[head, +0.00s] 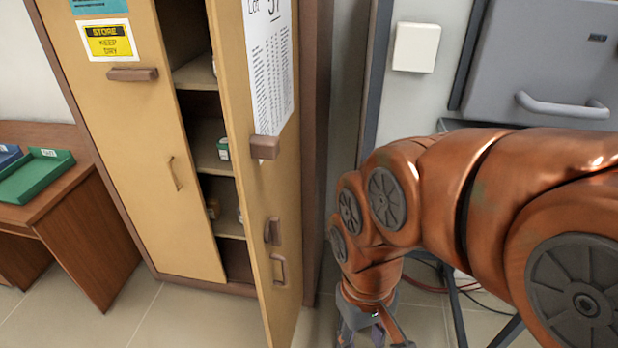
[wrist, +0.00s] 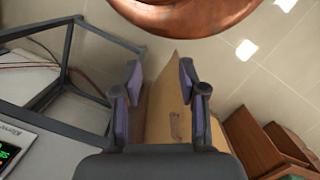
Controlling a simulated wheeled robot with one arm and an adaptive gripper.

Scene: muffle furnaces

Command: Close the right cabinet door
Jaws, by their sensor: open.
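The right cabinet door (head: 240,185) is tan and stands swung open toward me, showing the shelves behind its edge. It carries a brown block handle (head: 264,147), a lower brown handle (head: 272,232) and a small pull (head: 279,268). The left cabinet door (head: 145,180) is shut. My gripper (head: 375,335) is low, to the right of the open door, and partly cut off by the frame's bottom edge. In the wrist view my open gripper (wrist: 160,78) has purple pads, with the tan door (wrist: 172,105) showing between and beyond the fingers. Contact cannot be told.
A wooden desk (head: 75,210) with a green tray (head: 38,177) stands at the left. A grey furnace (head: 545,60) with a bar handle is at the right. A dark metal frame (wrist: 65,65) stands near my gripper. Tiled floor (head: 180,315) is clear before the cabinet.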

